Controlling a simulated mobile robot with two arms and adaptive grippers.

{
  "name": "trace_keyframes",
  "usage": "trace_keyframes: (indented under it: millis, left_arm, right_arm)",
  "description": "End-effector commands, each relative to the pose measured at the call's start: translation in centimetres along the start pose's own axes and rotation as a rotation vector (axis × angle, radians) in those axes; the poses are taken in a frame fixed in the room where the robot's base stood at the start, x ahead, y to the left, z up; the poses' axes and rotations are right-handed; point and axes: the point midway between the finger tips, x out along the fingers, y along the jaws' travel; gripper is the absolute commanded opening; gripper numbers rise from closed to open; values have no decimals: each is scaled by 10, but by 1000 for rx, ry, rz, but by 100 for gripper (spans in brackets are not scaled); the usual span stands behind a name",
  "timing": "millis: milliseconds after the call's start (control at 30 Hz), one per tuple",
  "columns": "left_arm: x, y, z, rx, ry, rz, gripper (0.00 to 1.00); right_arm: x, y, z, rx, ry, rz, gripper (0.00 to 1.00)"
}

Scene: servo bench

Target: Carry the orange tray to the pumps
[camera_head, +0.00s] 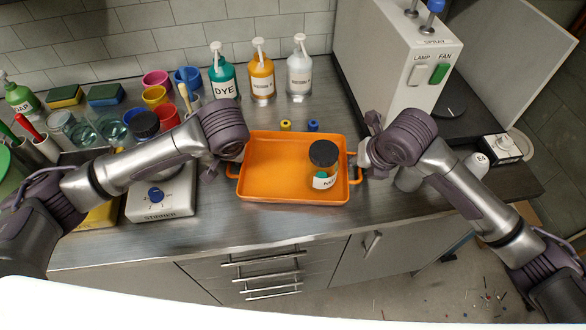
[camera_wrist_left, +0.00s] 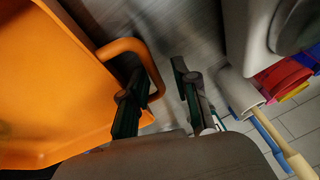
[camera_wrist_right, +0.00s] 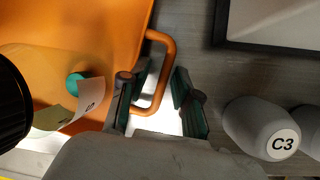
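The orange tray (camera_head: 262,190) appears to rest on the metal bench between my arms. A black-lidded jar (camera_head: 323,180) stands upright at its right side. The pump bottles stand along the back wall: teal DYE (camera_head: 222,82), orange (camera_head: 262,84) and clear (camera_head: 299,78). My left gripper (camera_wrist_left: 160,90) is open at the tray's left handle (camera_wrist_left: 152,66), one finger inside the loop and one outside. My right gripper (camera_wrist_right: 157,92) is open, with its fingers on either side of the right handle (camera_wrist_right: 169,62). The head view partly hides both grippers' fingertips behind the wrists.
Small yellow (camera_head: 286,125) and blue (camera_head: 313,125) items lie between tray and pumps. The grey lamp and fan box (camera_head: 385,60) stands back right. A stirrer (camera_head: 160,200) and coloured cups (camera_head: 155,97) crowd the left. A C3 container (camera_wrist_right: 262,128) is beside my right gripper.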

Motion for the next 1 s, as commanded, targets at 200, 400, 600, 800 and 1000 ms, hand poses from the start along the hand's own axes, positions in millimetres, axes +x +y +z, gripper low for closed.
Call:
trace_keyframes:
  millis: [200, 400, 600, 800, 1000]
  left_arm:
    - [-15, 3, -1, 2, 3, 8, 34]
    - [-46, 2, -1, 1, 4, 7, 34]
    - [-71, 1, 0, 1, 2, 4, 34]
    - [-80, 0, 0, 0, 1, 0, 34]
    - [-80, 0, 0, 0, 0, 0, 34]
  right_arm:
    - [0, 2, -1, -1, 1, 5, 34]
    - [0, 2, -1, -1, 1, 4, 34]
    - [0, 1, 0, -1, 0, 4, 34]
    - [-5, 1, 0, -1, -1, 3, 34]
    - [-38, 1, 1, -4, -5, 3, 34]
